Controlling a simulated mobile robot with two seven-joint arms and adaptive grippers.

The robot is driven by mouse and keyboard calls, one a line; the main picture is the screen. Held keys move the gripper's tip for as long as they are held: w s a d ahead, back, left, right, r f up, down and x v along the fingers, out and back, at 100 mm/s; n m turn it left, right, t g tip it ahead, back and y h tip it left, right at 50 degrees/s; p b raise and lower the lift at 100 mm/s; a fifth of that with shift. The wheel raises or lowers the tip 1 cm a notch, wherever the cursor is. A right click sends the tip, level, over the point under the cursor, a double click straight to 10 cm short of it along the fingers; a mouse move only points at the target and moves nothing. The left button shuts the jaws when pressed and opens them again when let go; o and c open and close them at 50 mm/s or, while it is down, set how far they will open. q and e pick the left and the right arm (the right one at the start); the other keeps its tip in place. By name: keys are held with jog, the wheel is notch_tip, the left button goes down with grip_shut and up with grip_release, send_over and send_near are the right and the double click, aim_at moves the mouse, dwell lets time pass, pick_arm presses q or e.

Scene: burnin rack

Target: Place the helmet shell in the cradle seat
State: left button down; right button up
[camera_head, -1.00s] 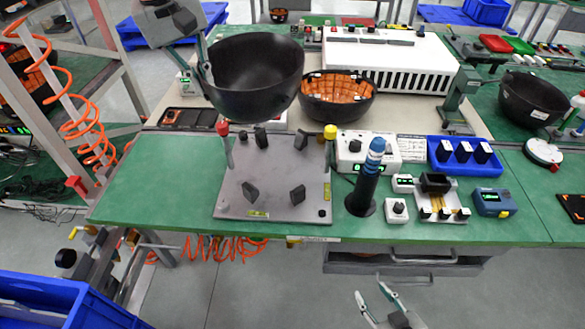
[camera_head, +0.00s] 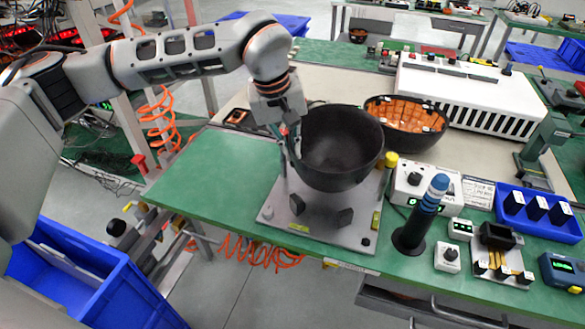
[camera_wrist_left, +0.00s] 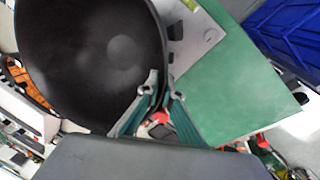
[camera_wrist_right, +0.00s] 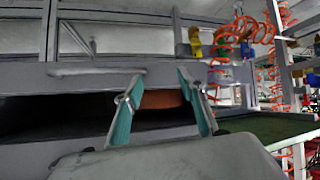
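The helmet shell is a black, open-topped bowl (camera_head: 338,150) in the head view. My left gripper (camera_head: 291,148) is shut on its left rim; in the left wrist view the gripper (camera_wrist_left: 158,100) pinches the rim of the shell (camera_wrist_left: 85,60). I cannot tell whether the shell touches the pads. My right gripper (camera_wrist_right: 160,105) is open and empty in the right wrist view, in front of a grey bench frame.
A blue-ringed post (camera_head: 425,215) stands right of the plate, near a white meter box (camera_head: 412,190). A black bowl with orange cells (camera_head: 405,122) sits behind. A blue bin (camera_head: 535,215) is at the right. Green bench left of the plate is clear.

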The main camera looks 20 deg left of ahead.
pick_arm(q)
jog(key=shift+s+a+x, duration=0.15)
jog(key=shift+x, duration=0.85)
jog(key=shift+s+a+x, duration=0.1)
jog(key=shift+s+x, duration=0.1)
jog(key=shift+x, duration=0.75)
jog(key=shift+s+a+x, duration=0.15)
jog(key=shift+x, duration=0.85)
jog(key=shift+f, duration=0.2)
jog(key=c, duration=2.2)
grip_release()
jog(key=shift+c, duration=0.2)
jog(key=shift+r, duration=0.45)
jog(key=v, duration=1.1)
jog(key=shift+s, duration=0.15)
